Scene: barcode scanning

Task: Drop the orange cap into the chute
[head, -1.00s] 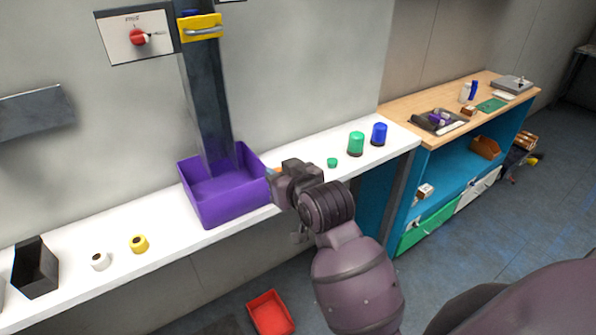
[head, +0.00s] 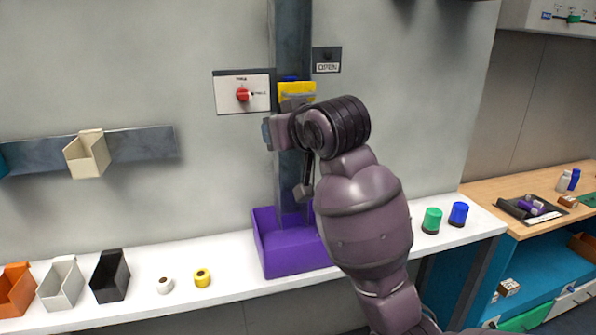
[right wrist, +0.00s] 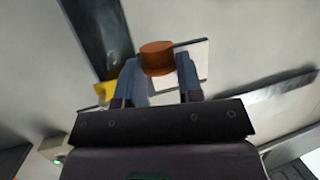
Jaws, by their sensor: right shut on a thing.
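The orange cap (right wrist: 157,57) shows in the right wrist view between the fingertips of my right gripper (right wrist: 160,70), which is shut on it. In the head view this gripper (head: 268,132) is raised in front of the chute, and the cap cannot be made out there. The chute is a dark grey upright duct (head: 291,35) on the wall, with a yellow handled piece (head: 297,90) partly behind my wrist. It also shows in the right wrist view (right wrist: 93,35). My left gripper is not in view.
A purple bin (head: 285,258) stands under the chute on the white shelf (head: 225,262). A panel with a red knob (head: 243,95) is left of the chute, an OPEN sign (head: 327,60) right. Green (head: 432,220) and blue (head: 458,214) caps stand at right.

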